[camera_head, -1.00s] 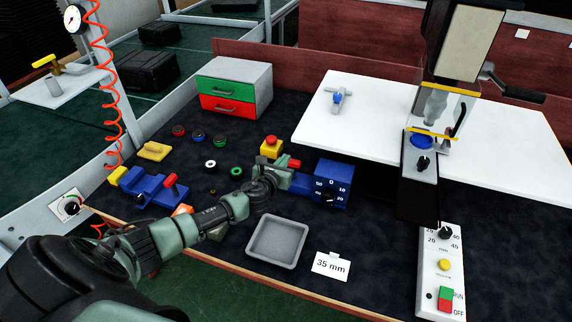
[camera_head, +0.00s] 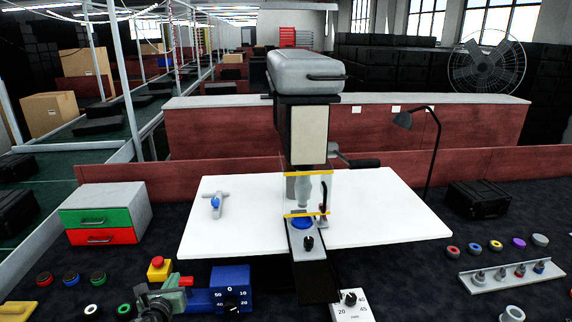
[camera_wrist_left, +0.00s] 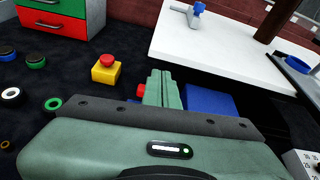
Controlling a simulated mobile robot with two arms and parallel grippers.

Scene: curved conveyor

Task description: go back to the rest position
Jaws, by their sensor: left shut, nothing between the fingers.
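My left gripper (camera_head: 178,284) shows at the lower left of the head view, cut off by the bottom edge. Its fingers are shut and empty. In the left wrist view the green fingers (camera_wrist_left: 161,88) are together, just left of a blue block (camera_wrist_left: 208,102). In the head view that block is a blue dial box (camera_head: 231,286), right of the gripper. A red-and-yellow emergency button (camera_head: 157,268) stands just behind the gripper; whether they touch cannot be told. My right gripper is not in view.
A drill press (camera_head: 306,130) stands on a white board (camera_head: 390,210). A drawer cabinet (camera_head: 105,213) is at the left, with several coloured rings (camera_head: 71,279) before it. A holder rack (camera_head: 512,277) and a black case (camera_head: 478,199) are at the right.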

